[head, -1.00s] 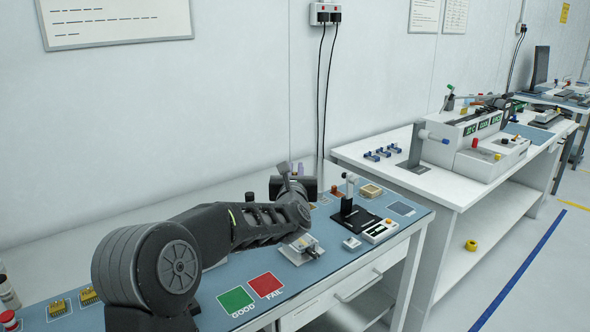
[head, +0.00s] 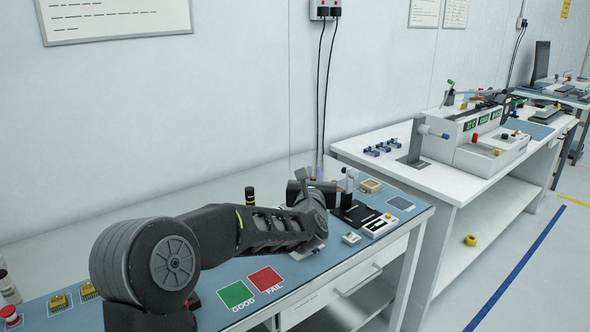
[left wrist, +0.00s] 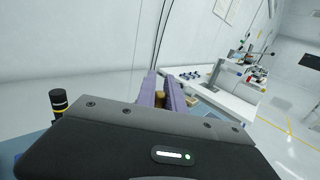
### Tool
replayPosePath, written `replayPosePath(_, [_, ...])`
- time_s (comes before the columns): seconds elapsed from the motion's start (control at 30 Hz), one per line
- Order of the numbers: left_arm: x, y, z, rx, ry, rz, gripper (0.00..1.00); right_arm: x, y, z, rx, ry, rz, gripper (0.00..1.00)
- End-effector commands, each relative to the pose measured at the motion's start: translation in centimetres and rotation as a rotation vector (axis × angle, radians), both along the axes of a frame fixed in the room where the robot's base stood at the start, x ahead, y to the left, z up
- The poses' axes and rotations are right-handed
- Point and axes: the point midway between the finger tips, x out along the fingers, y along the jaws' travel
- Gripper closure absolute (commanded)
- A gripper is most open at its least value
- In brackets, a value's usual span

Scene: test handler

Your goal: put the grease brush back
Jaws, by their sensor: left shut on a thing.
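My left gripper (head: 315,173) is over the back of the blue bench mat, its purple fingers pointing toward the wall. In the left wrist view, the fingers (left wrist: 162,86) are close together around a small tan-brown piece (left wrist: 160,98), which looks like the grease brush's handle. The rest of the brush is hidden by the fingers and gripper body. My right gripper is not in view.
A black bottle with a yellow band (head: 250,196) stands behind my left arm. A black stand (head: 351,205), a white control box (head: 379,226) and a tan block (head: 371,186) are right of the gripper. Green GOOD (head: 236,295) and red FAIL (head: 265,279) pads lie in front.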

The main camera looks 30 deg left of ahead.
Motion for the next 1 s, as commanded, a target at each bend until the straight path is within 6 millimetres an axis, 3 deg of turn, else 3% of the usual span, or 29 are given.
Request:
replayPosePath(0.17, [-0.9,-9.0,-7.7,-0.004,0.016,-0.179,1.0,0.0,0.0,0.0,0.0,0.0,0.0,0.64])
replayPosePath(0.3, [-3.5,-16.2,-13.2,-0.01,0.012,-0.338,1.0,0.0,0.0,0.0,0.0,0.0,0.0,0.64])
replayPosePath(0.4, [-5.6,-20.0,-15.9,-0.01,0.009,-0.423,1.0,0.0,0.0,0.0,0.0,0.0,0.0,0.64])
replayPosePath(0.5, [-7.2,-22.4,-17.9,-0.01,0.007,-0.479,1.0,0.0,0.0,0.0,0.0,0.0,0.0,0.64])
replayPosePath(0.6, [-8.2,-23.5,-19.6,-0.007,0.004,-0.504,1.0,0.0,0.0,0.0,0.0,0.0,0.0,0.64])
replayPosePath(0.7, [-8.5,-23.2,-20.7,-0.004,0.003,-0.495,1.0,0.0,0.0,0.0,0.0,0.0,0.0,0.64])
replayPosePath(1.0, [-8.5,-22.3,-21.2,0.0,0.0,-0.478,1.0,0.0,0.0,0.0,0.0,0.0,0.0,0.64])
